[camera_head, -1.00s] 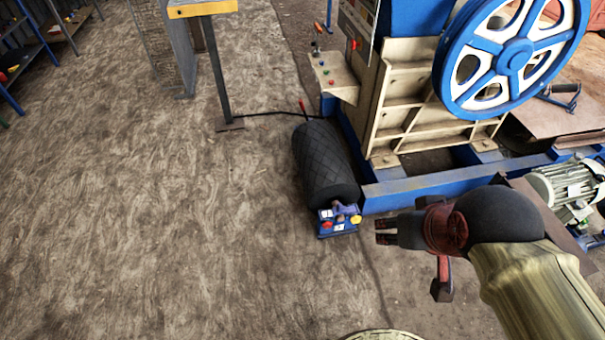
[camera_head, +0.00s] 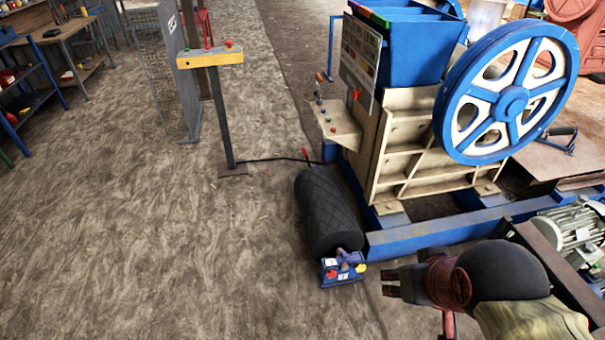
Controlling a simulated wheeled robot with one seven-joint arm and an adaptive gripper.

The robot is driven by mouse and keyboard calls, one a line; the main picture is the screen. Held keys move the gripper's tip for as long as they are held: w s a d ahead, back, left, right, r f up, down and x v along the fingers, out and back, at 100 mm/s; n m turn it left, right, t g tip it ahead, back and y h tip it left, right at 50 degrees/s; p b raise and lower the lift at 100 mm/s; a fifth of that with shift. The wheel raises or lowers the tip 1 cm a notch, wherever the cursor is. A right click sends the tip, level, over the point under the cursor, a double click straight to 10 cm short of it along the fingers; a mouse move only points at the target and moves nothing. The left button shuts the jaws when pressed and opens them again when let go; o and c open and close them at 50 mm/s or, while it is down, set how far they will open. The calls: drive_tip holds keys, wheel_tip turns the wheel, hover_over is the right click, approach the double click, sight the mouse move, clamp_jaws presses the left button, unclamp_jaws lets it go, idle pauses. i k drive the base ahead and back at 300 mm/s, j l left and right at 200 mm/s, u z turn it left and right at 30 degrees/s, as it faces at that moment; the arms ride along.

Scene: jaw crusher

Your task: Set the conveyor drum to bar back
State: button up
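The conveyor drum (camera_head: 328,212) is a black, diamond-patterned roller lying on the floor beside the crusher's blue base frame. A small blue block (camera_head: 342,270) with red and yellow knobs sits at its near end. A thin red-tipped lever (camera_head: 306,154) shows at the drum's far end; I cannot tell which part it belongs to. My gripper (camera_head: 386,282) is at the lower right, to the right of the blue block and apart from it. Its fingers point left. They look parted with nothing between them, but they are small and dark.
The jaw crusher's blue flywheel (camera_head: 511,101) and cream body (camera_head: 432,150) stand behind. A control shelf (camera_head: 338,124) juts left. A yellow-topped post (camera_head: 210,57) stands left, with a cable toward the drum. A motor (camera_head: 570,235) is at the right. The floor (camera_head: 150,240) at left is clear.

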sight(331, 226)
drive_tip(key=i+j, duration=0.45)
drive_tip(key=j, duration=0.3)
drive_tip(key=i+j+z, duration=0.1)
drive_tip(key=i+j, duration=0.4)
drive_tip(key=j, duration=0.25)
drive_tip(key=i+j, duration=0.2)
drive_tip(key=j, duration=0.2)
drive_tip(key=i+j, duration=0.4)
drive_tip(key=i, duration=0.3)
drive_tip(key=i+j+z, duration=0.1)
drive_tip(key=i, duration=0.3)
drive_tip(key=i+j, duration=0.2)
drive_tip(key=i, duration=0.2)
drive_tip(key=i+j+z, duration=0.1)
drive_tip(key=i, duration=0.35)
drive_tip(key=i+l, duration=0.1)
drive_tip(key=i, duration=0.15)
